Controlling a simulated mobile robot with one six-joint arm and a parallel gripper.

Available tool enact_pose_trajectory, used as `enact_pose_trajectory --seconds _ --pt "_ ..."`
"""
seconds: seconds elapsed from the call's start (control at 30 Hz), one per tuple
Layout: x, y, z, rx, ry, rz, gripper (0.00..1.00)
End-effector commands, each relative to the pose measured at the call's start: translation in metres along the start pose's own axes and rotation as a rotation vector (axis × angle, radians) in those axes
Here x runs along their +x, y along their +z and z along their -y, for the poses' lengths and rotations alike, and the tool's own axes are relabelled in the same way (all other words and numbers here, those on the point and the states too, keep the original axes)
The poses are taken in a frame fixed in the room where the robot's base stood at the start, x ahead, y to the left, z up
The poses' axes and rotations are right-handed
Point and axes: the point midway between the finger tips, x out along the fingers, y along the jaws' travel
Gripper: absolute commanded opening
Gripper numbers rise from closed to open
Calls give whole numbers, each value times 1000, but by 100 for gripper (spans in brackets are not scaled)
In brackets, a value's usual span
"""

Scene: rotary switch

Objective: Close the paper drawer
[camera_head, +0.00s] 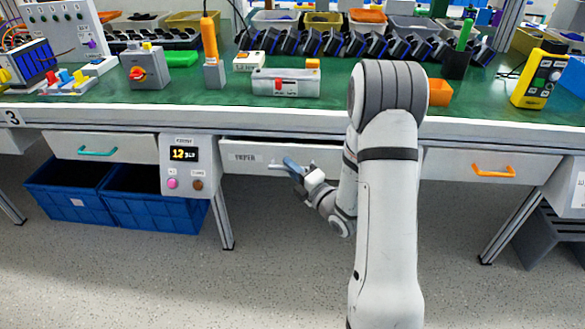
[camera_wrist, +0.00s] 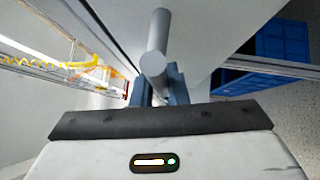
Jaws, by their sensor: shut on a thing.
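The paper drawer (camera_head: 243,158), a light grey front with a dark label, sits under the green-topped bench in the head view. A dark strip shows along its top edge; how far it stands out is hard to tell. Its grey bar handle (camera_wrist: 157,35) runs between the blue fingers in the wrist view. My gripper (camera_head: 291,166) is at the handle and shut on it; the wrist view also shows the gripper (camera_wrist: 154,84) with a finger on each side of the bar. My arm hides the right part of the drawer front.
A control box with a lit display (camera_head: 184,155) is left of the drawer. A teal-handled drawer (camera_head: 130,147) and an orange-handled drawer (camera_head: 455,165) flank it. Blue crates (camera_head: 152,212) stand below left. The speckled floor in front is clear.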

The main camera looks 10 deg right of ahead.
Motion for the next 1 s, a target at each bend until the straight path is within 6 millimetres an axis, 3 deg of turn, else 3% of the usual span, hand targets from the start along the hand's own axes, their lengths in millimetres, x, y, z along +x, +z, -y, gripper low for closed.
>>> enact_pose_trajectory --seconds 0.33,0.6,0.63,0.87,1.0 --pt "21 21 9 -2 0 0 0" --pt "23 24 6 -2 0 3 0" --pt "23 25 6 -2 1 4 15" --pt "22 24 7 -1 -2 3 34" --pt "22 24 8 0 -4 3 35"
